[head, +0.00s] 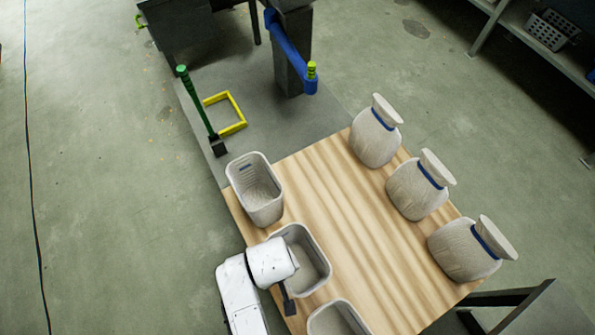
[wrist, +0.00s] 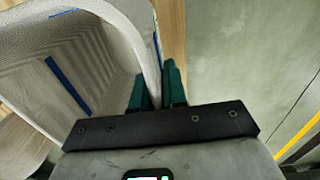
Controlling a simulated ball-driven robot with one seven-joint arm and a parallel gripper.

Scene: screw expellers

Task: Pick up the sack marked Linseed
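Three pale woven sacks with blue neck bands stand on the table's right side: far (head: 374,140), middle (head: 412,190) and near (head: 460,250). Three open-topped pale woven containers, possibly open sacks, stand along the left edge: far (head: 257,205), middle (head: 312,262) and near (head: 338,322). I can read no Linseed mark. My gripper (head: 289,302) is low at the near-left side of the middle container. In the wrist view, my green fingers (wrist: 157,92) stand on either side of a woven wall (wrist: 125,40). Whether they press on it is unclear.
The wooden table (head: 345,215) has bare room between its two rows. A dark machine with a blue part (head: 290,55) stands behind it. A green-handled tool (head: 195,100) and a yellow frame (head: 235,113) are beyond the far-left corner. Open floor (head: 110,200) lies left.

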